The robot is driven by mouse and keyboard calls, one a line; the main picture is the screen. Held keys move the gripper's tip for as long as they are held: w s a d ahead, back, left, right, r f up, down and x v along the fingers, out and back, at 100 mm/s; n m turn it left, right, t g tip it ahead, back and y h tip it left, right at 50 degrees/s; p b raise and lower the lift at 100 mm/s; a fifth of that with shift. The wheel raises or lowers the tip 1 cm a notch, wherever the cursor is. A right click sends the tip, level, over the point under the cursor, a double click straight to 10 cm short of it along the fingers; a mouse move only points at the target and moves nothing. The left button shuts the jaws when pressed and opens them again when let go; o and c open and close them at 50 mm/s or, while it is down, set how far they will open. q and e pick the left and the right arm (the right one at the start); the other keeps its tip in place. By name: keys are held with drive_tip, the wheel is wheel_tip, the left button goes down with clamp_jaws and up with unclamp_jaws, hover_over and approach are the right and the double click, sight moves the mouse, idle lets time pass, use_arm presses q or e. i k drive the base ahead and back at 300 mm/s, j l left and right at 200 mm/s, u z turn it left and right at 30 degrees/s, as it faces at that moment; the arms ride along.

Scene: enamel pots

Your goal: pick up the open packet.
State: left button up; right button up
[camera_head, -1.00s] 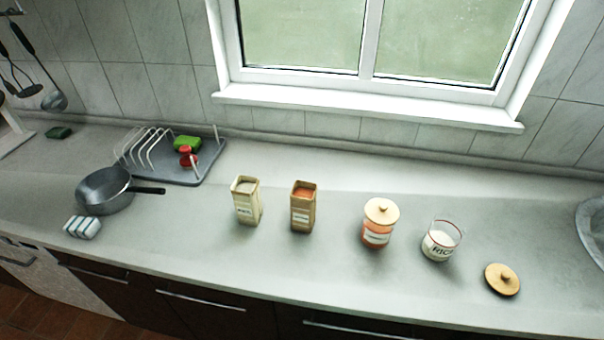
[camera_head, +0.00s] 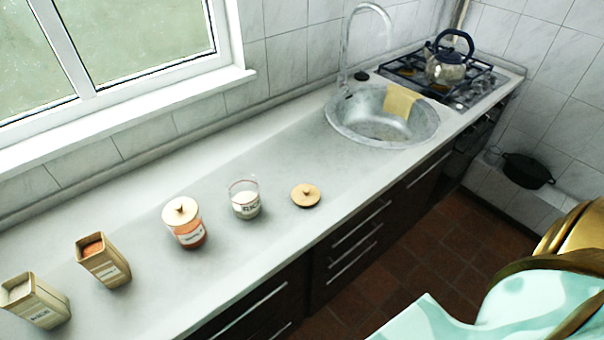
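Two tall packets with open tops stand upright on the grey counter. The cream packet (camera_head: 38,303) is at the lower left and seems to have pale contents. The brown packet (camera_head: 105,264) is a little to its right and shows orange contents at its top. Both carry small white labels. Neither of my grippers is in view, and nothing is seen touching the packets.
Right of the packets stand a lidded jar (camera_head: 185,224), an open glass jar (camera_head: 245,200) and a loose wooden lid (camera_head: 305,195). Farther right are the sink (camera_head: 345,125) and a kettle (camera_head: 446,70) on the hob. A gold and mint-green object (camera_head: 545,290), unclear, fills the lower right.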

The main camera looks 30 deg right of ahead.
sight(25, 296)
drive_tip(key=z, duration=0.55)
drive_tip(key=u, duration=1.65)
drive_tip(key=j+z, duration=0.1)
drive_tip(key=j, duration=0.25)
drive_tip(key=i+j+z, duration=0.15)
drive_tip(key=j, duration=0.2)
